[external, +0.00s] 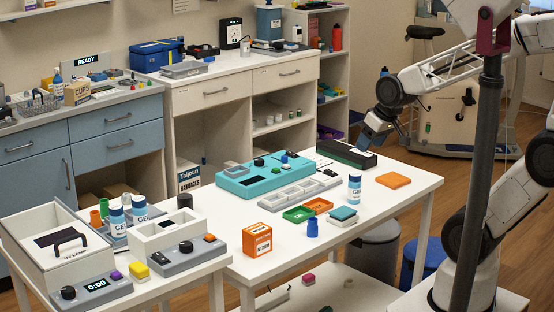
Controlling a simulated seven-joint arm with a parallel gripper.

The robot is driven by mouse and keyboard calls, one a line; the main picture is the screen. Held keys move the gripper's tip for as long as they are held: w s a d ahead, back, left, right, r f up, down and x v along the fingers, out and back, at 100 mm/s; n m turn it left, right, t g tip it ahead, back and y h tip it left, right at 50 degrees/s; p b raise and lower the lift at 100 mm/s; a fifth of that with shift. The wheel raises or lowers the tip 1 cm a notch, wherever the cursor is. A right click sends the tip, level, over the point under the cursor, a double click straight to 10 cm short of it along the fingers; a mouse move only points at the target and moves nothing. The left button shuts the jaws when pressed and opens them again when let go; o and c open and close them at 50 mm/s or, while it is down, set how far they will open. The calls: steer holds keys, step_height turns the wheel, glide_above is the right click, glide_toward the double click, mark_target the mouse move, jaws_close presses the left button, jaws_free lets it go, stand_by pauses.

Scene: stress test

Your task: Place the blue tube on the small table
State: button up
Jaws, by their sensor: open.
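A small blue cylinder (312,229), which looks like the blue tube, stands upright on the white main table (385,205) between the orange box and the teal-topped block. A smaller white table (205,270) stands at the front left, against the main table's left end, with devices on it. My gripper (364,143) is open, near the back right of the main table by a long black box. It is well behind and to the right of the blue cylinder. Its fingers are small in this view, and I see nothing held between them.
Near the cylinder are an orange box (257,239), a teal-topped block (343,216), green (298,214) and orange trays, and a white bottle (354,189). A teal device (262,174) and the black box (346,153) stand behind. A grey-white device (177,246) crowds the small table.

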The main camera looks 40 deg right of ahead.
steer(key=w+a+f+t+y, duration=0.1)
steer(key=w+a+f+t, duration=0.1)
steer(key=w+a+f, duration=0.25)
steer(key=t, duration=0.6)
glide_above(317, 225)
step_height(317, 225, down, 14)
steer(key=s+f+t, duration=0.1)
steer(key=s+f+t+h, duration=0.1)
steer(key=f, duration=0.1)
steer(key=s+f, duration=0.1)
steer(key=f, duration=0.1)
steer(key=shift+s+a+f+t+h, duration=0.1)
steer(key=shift+s+a+t+h, duration=0.05)
steer(key=shift+t+h, duration=0.25)
steer(key=shift+s+f+t, duration=0.5)
steer(key=shift+s+f, duration=0.05)
steer(key=shift+w+f, duration=0.2)
steer(key=shift+w, duration=1.1)
steer(key=shift+w, duration=0.15)
steer(key=shift+w+f, duration=0.25)
steer(key=shift+w, duration=0.95)
steer(key=shift+w+f, duration=0.25)
steer(key=shift+w, duration=0.95)
